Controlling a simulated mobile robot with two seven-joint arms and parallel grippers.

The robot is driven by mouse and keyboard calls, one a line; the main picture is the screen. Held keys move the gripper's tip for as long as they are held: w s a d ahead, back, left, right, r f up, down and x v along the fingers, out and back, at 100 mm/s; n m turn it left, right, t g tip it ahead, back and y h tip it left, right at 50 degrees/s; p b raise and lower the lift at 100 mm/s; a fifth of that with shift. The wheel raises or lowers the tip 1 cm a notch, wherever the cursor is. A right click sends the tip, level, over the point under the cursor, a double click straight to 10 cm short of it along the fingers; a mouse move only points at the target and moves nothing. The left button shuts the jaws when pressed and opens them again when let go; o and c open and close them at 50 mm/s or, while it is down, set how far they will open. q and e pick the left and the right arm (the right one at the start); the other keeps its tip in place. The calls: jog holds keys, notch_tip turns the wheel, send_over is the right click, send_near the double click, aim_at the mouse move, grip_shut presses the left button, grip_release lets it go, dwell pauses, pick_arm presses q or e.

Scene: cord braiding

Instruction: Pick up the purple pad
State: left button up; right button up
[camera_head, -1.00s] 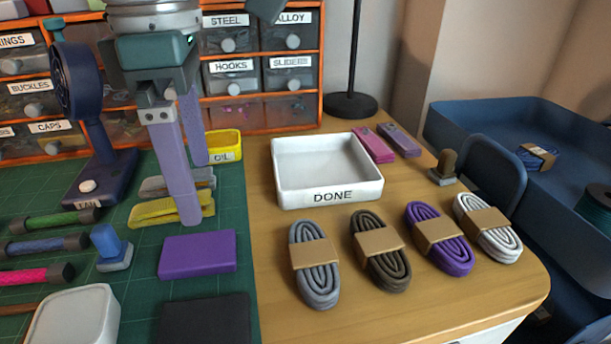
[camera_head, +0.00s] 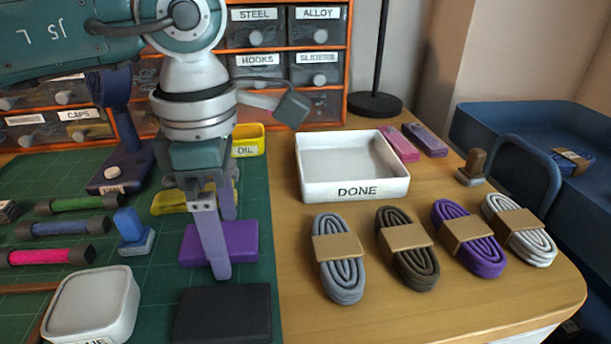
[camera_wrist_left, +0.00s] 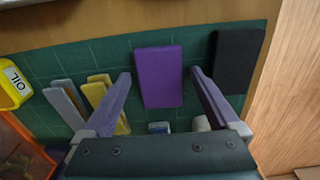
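The purple pad (camera_head: 246,242) is a flat rectangular block lying on the green cutting mat. It also shows in the left wrist view (camera_wrist_left: 158,76). My left gripper (camera_head: 224,248) is above the pad, and one finger hides part of it in the head view. In the left wrist view the left gripper (camera_wrist_left: 160,78) is open, with its fingers apart on either side of the pad and nothing between them held. My right gripper is not in view.
A black pad (camera_head: 222,315) lies just in front of the purple pad. A yellow clamp (camera_head: 172,203) and a blue-handled block (camera_head: 131,232) are to the left. The white DONE tray (camera_head: 352,190) and several cord bundles (camera_head: 338,262) are to the right.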

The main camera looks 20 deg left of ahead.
pick_arm(q)
jog(key=c, duration=1.3)
jog(key=shift+r, duration=0.1)
